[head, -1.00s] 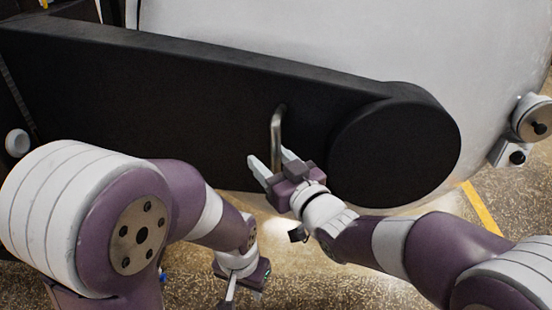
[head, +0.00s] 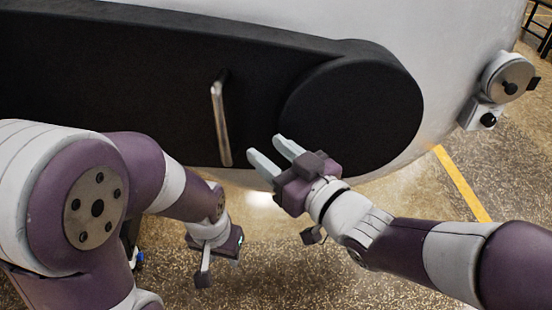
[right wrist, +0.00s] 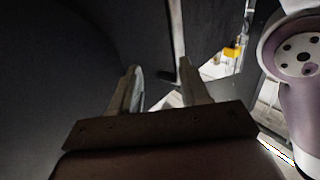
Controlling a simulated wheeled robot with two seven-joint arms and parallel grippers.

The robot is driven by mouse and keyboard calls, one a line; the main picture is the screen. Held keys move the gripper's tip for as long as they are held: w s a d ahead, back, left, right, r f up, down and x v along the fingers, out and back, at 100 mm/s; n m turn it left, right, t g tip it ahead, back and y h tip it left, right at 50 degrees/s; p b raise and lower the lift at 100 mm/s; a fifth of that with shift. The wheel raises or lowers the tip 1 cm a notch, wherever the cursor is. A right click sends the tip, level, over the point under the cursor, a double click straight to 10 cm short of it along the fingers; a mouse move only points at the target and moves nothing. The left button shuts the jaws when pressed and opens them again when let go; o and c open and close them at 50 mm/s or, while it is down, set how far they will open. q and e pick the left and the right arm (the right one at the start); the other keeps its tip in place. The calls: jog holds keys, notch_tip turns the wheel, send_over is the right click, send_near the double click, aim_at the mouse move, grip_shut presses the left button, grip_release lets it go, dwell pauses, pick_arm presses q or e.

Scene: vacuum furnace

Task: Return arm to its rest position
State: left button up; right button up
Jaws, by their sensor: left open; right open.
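My right gripper (head: 268,153) is open and empty in the head view, in front of the black furnace door arm, to the right of the metal handle (head: 221,122) and apart from it. In the right wrist view its two fingers (right wrist: 160,88) are spread with nothing between them. The handle also shows in that view (right wrist: 174,45), beyond the fingers. My left gripper (head: 203,270) hangs low at the lower middle of the head view, pointing down over the floor, open, with its fingers only partly visible.
The black arm (head: 120,75) with its round end (head: 355,110) spans the pale furnace vessel (head: 420,40). A round grey fitting with knobs (head: 507,78) is at the right. Speckled floor with a yellow line (head: 462,185) is clear at the lower right.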

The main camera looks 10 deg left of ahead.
jog(key=shift+s+d, duration=0.1)
jog(key=shift+s, duration=0.2)
jog(key=shift+d, duration=0.1)
jog(key=d+f+m+g+h, duration=0.35)
jog(key=d+f+h, duration=0.75)
jog(key=f, duration=0.4)
jog(key=s+d+f+m+g+h, duration=0.1)
jog(key=s+d+f+m+g, duration=0.2)
jog(key=d, duration=0.5)
jog(key=s+d+f+m+g+h+p, duration=0.1)
jog(key=s+d+f+m+g+h, duration=0.1)
jog(key=d, duration=0.5)
jog(key=shift+s+d+f+m+g, duration=0.4)
jog(key=shift+s+f+m+g, duration=0.3)
jog(key=shift+s, duration=0.25)
